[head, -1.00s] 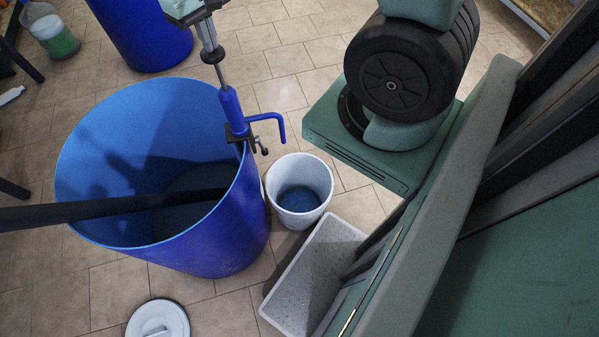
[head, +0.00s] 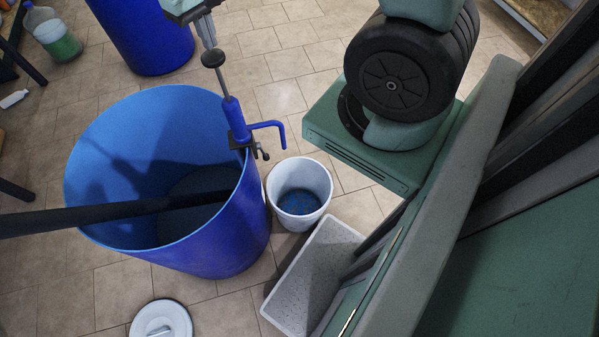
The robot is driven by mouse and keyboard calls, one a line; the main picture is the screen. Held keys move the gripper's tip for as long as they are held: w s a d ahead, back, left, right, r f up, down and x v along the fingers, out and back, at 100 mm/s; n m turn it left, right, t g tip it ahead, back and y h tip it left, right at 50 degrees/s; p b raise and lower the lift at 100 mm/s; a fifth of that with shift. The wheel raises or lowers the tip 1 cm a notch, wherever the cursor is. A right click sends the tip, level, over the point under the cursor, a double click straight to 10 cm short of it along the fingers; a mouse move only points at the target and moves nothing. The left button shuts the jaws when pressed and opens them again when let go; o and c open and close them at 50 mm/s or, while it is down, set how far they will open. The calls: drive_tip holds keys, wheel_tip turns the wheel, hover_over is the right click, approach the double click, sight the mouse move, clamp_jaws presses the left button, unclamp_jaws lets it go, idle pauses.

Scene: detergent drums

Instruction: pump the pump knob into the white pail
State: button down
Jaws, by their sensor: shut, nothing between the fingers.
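The pump knob (head: 213,58) is a dark round cap on a thin metal rod, raised well above the blue pump body (head: 235,120). The pump is clamped to the rim of the open blue drum (head: 90,140), and its bent blue spout (head: 270,125) points right. The white pail (head: 322,178) stands on the floor beside the drum, near the spout's end, with blue in its bottom. My gripper (head: 208,36) is shut and empty at the top edge of the view. Its fingertips are just above the knob; I cannot tell whether they touch it.
A grey speckled tray (head: 315,270) lies right of the drum. A white lid (head: 160,320) lies in front. Another blue drum (head: 145,35) and a bottle with green liquid (head: 52,35) stand behind. A dark bar (head: 100,217) crosses the view over the drum.

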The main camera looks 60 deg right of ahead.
drive_tip(key=shift+f+b, duration=4.2)
drive_tip(key=shift+f, duration=1.55)
drive_tip(key=shift+r, duration=0.1)
wheel_tip(320, 180, up, 11)
drive_tip(key=p, duration=1)
drive_tip(key=shift+r, duration=0.2)
wheel_tip(320, 180, up, 6)
drive_tip(key=p, duration=0.5)
